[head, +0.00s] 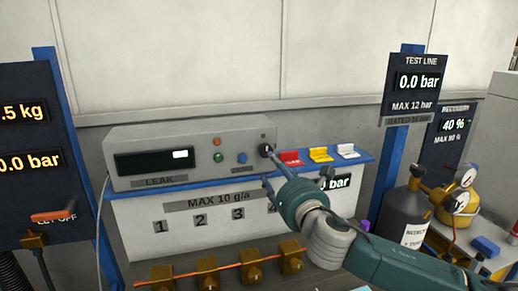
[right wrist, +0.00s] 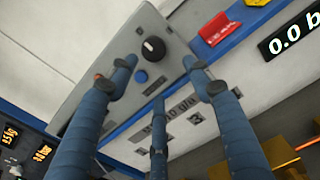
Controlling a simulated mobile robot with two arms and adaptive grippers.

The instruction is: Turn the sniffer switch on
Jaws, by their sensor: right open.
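The grey leak detector box (head: 120,145) stands on a blue-edged shelf, with a dark display and a LEAK label on its front. A black round knob with a light mark, probably the sniffer switch (head: 266,149), sits at the front's right end. It also shows in the right wrist view (right wrist: 153,48), between and beyond two spread fingers. My right gripper (head: 287,172) is open and empty in front of the box's right end, its fingers pointing at the panel. One fingertip overlaps the area by the knob in the head view; I cannot tell contact. My left gripper is out of view.
A blue button (head: 241,158), a green button (head: 218,157) and an orange lamp sit left of the knob. Red (head: 290,158), yellow (head: 320,154) and white (head: 347,151) holders stand right of the box. Brass valves (head: 248,270) lie below; a dark cylinder (head: 400,215) stands right.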

